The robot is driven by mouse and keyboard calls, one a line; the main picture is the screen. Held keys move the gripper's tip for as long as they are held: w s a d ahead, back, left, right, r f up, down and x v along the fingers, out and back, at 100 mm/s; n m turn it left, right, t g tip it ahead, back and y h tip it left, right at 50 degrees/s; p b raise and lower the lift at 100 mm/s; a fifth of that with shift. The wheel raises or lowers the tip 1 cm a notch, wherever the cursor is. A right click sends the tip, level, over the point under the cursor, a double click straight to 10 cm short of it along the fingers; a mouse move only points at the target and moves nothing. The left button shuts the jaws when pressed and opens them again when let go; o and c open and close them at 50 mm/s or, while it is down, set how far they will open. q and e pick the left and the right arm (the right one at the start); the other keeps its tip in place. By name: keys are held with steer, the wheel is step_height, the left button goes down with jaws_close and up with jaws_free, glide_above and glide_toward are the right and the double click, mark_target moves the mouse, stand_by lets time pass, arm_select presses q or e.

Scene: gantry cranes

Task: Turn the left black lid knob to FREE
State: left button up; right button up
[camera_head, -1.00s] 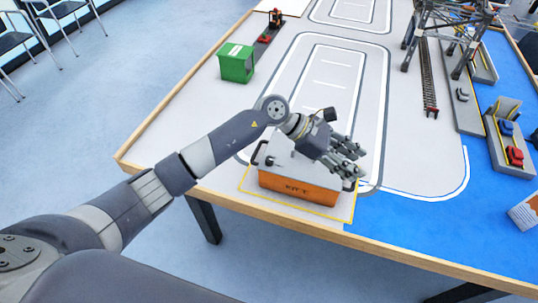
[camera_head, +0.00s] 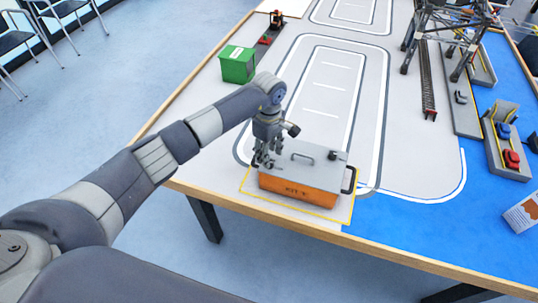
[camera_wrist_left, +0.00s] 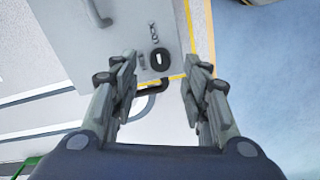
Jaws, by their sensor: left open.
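The orange kit box (camera_head: 298,190) with a grey lid (camera_head: 318,168) stands near the table's front edge. My left gripper (camera_head: 264,163) points down over the lid's left end and hides the left knob in the head view. In the left wrist view the left black knob (camera_wrist_left: 160,60) shows on the lid (camera_wrist_left: 130,22), with small lettering beside it too blurred to read. My left gripper's open fingers (camera_wrist_left: 161,66) appear on either side of the knob; contact cannot be told. The right black knob (camera_head: 333,155) is on the lid's other end. My right gripper is not in view.
A lid handle (camera_head: 303,156) rises from the lid's middle. Black side handles (camera_head: 350,181) and (camera_wrist_left: 150,89) stick out at the box's ends. A green bin (camera_head: 238,64) stands farther back. A crane model (camera_head: 450,35) stands back right. Table around the box is mostly clear.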

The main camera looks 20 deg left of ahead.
arm_select(q)
steer(key=shift+f, duration=1.65)
jaws_close()
